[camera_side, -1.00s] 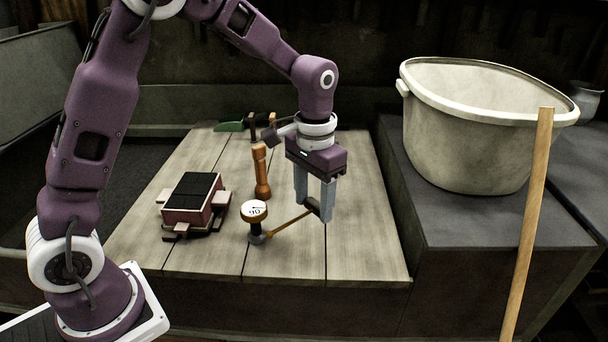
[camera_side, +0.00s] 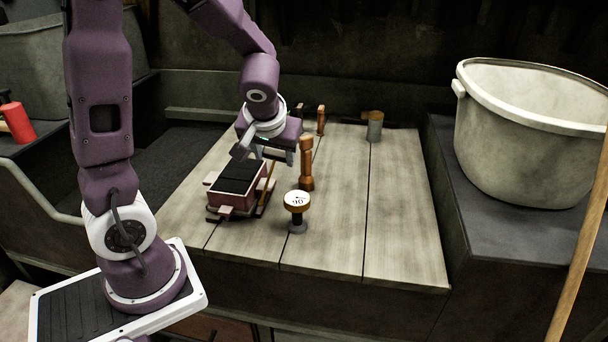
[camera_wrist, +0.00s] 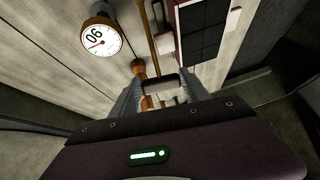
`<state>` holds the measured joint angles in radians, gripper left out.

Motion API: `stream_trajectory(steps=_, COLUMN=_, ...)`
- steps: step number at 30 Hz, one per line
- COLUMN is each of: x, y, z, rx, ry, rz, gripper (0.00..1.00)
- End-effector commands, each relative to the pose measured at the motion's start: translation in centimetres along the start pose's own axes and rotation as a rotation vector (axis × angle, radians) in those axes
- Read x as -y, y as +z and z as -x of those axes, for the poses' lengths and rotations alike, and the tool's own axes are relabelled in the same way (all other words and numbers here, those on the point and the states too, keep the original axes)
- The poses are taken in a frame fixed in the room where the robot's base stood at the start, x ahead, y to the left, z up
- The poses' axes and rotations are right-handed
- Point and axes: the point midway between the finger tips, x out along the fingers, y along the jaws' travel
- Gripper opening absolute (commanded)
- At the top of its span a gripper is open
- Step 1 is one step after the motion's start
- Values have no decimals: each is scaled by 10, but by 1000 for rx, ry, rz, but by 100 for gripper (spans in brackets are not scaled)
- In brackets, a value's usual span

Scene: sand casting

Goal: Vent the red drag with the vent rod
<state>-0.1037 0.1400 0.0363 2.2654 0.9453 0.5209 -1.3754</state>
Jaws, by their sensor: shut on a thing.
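The red drag (camera_side: 236,201) sits at the left of the wooden bench, with a dark top split into panels and pale lugs at its sides. It also shows at the upper right of the wrist view (camera_wrist: 179,30). My gripper (camera_side: 272,158) is low behind the drag's far right corner.
A round dial gauge (camera_side: 297,200) and an orange-handled tool (camera_side: 306,163) stand just right of the rod. A grey cylinder (camera_side: 375,130) is at the back. A large pale bucket (camera_side: 530,140) and a wooden pole (camera_side: 580,245) are at right. The bench's right half is clear.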

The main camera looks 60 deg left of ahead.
Motion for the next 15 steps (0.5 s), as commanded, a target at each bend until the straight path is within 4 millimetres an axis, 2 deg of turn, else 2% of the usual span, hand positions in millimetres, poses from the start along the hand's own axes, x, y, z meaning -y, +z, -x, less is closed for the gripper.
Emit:
stream_trajectory(steps=1, x=14, y=-10, z=1, rx=-44, ry=-58, rz=62, gripper=13)
stream_trajectory(steps=4, x=40, y=-24, z=1, rx=-143, ry=-265, rz=258, gripper=13)
stream_trajectory(steps=9, x=99, y=-60, z=12, rx=-304, ry=-706, rz=560, gripper=13)
stream_trajectory(steps=12, x=124, y=-76, z=22, rx=-359, ry=-873, rz=622, gripper=13)
stream_trajectory(steps=15, x=136, y=-84, z=29, rx=-385, ry=-946, rz=636, gripper=13)
